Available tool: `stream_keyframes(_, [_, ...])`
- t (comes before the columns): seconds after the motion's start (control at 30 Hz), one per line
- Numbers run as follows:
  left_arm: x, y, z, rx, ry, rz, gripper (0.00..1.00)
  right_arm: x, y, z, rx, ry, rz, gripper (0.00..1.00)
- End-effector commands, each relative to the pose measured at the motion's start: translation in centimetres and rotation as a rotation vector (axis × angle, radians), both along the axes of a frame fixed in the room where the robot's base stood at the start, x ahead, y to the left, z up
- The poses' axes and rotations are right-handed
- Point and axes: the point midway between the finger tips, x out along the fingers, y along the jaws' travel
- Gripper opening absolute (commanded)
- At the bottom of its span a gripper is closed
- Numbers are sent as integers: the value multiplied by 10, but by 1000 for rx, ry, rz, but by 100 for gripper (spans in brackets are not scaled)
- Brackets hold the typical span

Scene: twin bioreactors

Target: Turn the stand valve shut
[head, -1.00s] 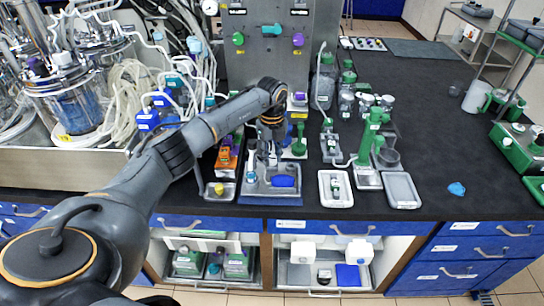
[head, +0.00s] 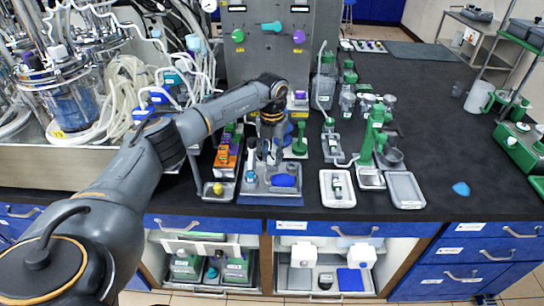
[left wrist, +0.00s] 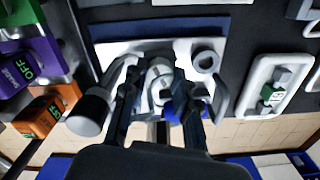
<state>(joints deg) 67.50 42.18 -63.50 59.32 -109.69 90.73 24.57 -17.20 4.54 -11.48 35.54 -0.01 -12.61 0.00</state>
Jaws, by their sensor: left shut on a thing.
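A grey fixture on a blue base (head: 270,198) stands near the front edge of the bench, with a blue part (head: 284,180) at its right. My left gripper (head: 267,158) points down over this fixture. In the left wrist view my left gripper (left wrist: 158,98) has its fingers on either side of a small whitish piece, the likely stand valve (left wrist: 160,75), and is shut on it. The blue part (left wrist: 172,112) shows beside the right finger. The fingers hide much of the valve, so its turn angle is unclear. My right gripper is not in view.
An orange and purple labelled device (head: 227,155) stands close left of the fixture. A white tray (head: 337,188) and a green stand (head: 374,135) are to the right. A grey panel with coloured knobs (head: 270,60) rises behind. The bench's right part is mostly clear.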

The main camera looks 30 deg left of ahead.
Motion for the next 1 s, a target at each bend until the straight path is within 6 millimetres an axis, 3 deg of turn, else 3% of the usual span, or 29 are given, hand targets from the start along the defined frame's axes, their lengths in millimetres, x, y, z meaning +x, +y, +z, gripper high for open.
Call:
stream_keyframes(0.5, [1, 1, 0, 0, -3, -366, 0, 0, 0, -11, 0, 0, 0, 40])
stream_keyframes(1.0, [1, 0, 1, 0, -4, -451, 0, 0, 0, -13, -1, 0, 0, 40])
